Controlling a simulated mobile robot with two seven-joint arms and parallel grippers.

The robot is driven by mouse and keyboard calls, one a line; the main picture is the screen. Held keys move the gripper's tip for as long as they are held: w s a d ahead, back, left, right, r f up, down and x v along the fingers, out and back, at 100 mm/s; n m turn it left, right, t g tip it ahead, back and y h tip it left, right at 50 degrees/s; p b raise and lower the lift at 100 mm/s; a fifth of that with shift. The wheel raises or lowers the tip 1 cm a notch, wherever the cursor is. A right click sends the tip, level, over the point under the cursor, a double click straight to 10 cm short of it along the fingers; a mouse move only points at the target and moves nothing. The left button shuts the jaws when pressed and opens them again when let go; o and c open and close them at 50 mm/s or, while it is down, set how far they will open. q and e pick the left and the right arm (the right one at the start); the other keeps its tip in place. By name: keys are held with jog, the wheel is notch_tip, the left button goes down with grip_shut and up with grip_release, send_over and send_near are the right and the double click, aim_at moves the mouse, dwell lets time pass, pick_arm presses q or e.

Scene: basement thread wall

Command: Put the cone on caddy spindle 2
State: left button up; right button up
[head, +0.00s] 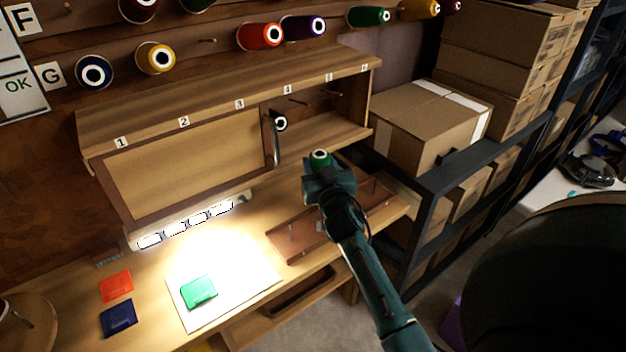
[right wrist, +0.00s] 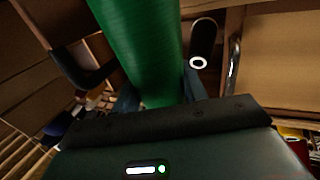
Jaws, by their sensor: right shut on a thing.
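My right gripper (head: 322,168) is shut on a green cone (head: 319,156), whose top with a white ring shows in the head view. In the right wrist view the green cone (right wrist: 143,45) stands between the dark fingers. The gripper is above the back of a brown caddy tray (head: 287,243) on the bench. Thin upright spindles (head: 291,230) show on the tray; my arm hides its middle. I cannot read any spindle number, so I cannot tell which is 2. The cone is on no spindle. My left gripper is not in view.
A wooden cabinet (head: 228,92) with numbered labels stands behind, its right part open with a black cone (head: 280,123) inside. Cardboard boxes (head: 415,118) stand on a dark rack at right. A white sheet (head: 246,283) with a green packet (head: 199,291) lies on the bench.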

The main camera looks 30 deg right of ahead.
notch_tip(320, 180, down, 5)
jog(key=b, duration=0.4)
jog(key=shift+w+f, duration=0.1)
jog(key=shift+f, duration=0.05)
notch_tip(320, 180, down, 2)
jog(key=b, duration=0.2)
jog(key=shift+f+b, duration=0.2)
jog(key=shift+b, duration=0.1)
jog(key=shift+f+b, duration=0.65)
jog(key=shift+f, duration=0.1)
jog(key=shift+f+b, duration=0.45)
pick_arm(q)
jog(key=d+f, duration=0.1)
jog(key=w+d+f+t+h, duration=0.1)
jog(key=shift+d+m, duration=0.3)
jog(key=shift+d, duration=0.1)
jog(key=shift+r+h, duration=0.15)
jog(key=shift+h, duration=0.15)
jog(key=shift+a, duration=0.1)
pick_arm(e)
jog(key=shift+f, duration=0.1)
